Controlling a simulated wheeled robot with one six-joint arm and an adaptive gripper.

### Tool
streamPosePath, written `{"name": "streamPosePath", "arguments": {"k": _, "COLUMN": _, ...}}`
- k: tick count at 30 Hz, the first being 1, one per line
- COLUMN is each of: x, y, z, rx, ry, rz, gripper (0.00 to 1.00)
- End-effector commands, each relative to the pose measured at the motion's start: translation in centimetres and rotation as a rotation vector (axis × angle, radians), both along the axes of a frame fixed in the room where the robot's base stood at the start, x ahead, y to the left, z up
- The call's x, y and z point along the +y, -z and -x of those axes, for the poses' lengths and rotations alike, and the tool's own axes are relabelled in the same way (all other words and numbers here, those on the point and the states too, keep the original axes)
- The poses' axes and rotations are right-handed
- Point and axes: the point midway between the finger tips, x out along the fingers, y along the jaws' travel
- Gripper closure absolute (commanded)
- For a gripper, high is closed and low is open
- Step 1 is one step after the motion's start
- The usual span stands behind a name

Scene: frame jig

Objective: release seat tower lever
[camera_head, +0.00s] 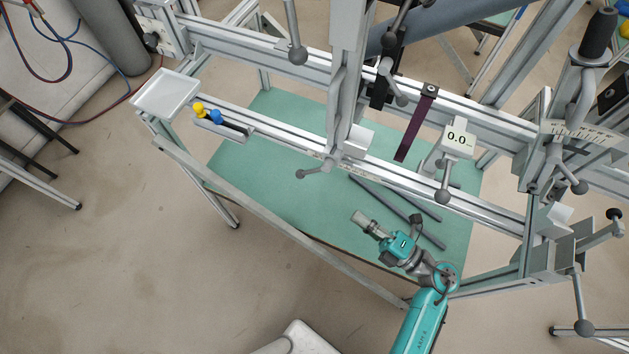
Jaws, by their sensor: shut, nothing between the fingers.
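A grey upright tower (346,85) stands on the frame jig's rails in the middle. A small lever with a dark ball knob (300,174) sticks out to the left at its foot. Another ball-ended lever (297,52) hangs at the top, left of the tower. More ball-ended levers show on the right, one below the 0.0 display (444,195). No label shows which lever is the seat tower's. My gripper (358,217) is shut and empty, below and right of the tower's foot, apart from the levers. Its fingertips are small in view.
The jig's long lower rail (265,123) crosses above my gripper. Grey bars (380,196) lie on the green shelf (265,165). A front frame bar (270,222) runs left of my arm. A white tray (166,95) sits at the left end. Floor at lower left is clear.

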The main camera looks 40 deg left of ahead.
Motion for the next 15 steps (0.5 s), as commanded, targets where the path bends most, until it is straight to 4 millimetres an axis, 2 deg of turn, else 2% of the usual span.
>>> {"name": "streamPosePath", "arguments": {"k": 5, "x": 0.4, "y": -0.1, "z": 0.0, "rx": 0.0, "ry": 0.0, "rz": -0.001, "gripper": 1.0}}
{"name": "streamPosePath", "arguments": {"k": 8, "x": 1.2, "y": -0.3, "z": 0.1, "rx": 0.0, "ry": -0.002, "rz": -0.001, "gripper": 1.0}}
{"name": "streamPosePath", "arguments": {"k": 15, "x": 5.1, "y": -1.0, "z": 0.3, "rx": -0.001, "ry": -0.004, "rz": -0.001, "gripper": 1.0}}
